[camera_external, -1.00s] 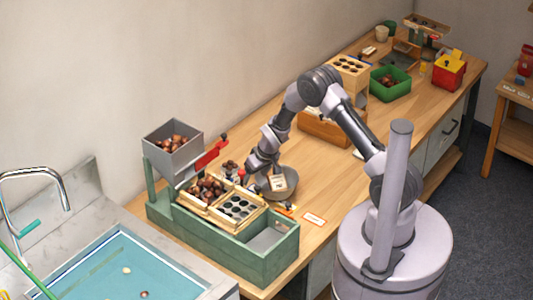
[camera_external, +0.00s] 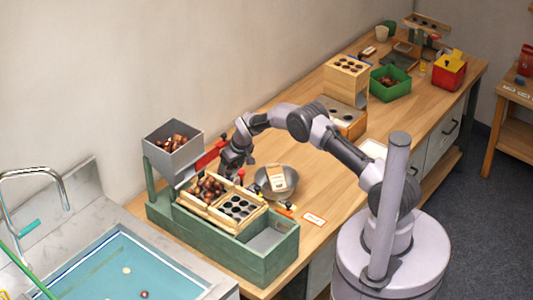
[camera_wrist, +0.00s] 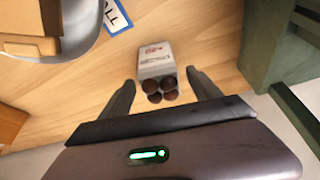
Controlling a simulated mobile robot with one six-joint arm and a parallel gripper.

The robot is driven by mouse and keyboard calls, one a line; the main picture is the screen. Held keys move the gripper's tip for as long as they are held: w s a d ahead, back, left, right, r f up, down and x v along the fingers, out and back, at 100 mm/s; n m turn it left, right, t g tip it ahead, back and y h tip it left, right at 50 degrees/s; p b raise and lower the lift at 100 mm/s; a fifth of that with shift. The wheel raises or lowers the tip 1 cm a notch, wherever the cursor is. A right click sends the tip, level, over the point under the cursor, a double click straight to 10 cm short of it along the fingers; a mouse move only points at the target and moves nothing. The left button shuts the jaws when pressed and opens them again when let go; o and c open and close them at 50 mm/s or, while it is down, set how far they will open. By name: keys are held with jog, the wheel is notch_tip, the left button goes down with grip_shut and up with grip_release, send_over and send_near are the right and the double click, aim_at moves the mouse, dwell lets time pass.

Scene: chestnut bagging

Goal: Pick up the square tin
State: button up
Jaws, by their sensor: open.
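The square tin (camera_wrist: 156,62) is small and pale, with printing on its side and several brown chestnuts at its open top. In the wrist view it stands just ahead of my gripper (camera_wrist: 160,77), between the lines of the two fingers. The fingers are apart, with nothing held. In the external view my gripper (camera_external: 229,165) is low over the bench behind the green sorting stand, and it hides the tin there.
The green stand (camera_external: 262,262) with its wooden trays is close in front of my gripper; its frame (camera_wrist: 283,50) is at the wrist view's right. A grey bowl (camera_external: 291,181) holding a paper bag (camera_external: 277,178) is to the right.

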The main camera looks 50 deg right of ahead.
jog(key=shift+r, duration=0.1)
jog(key=c, duration=1.6)
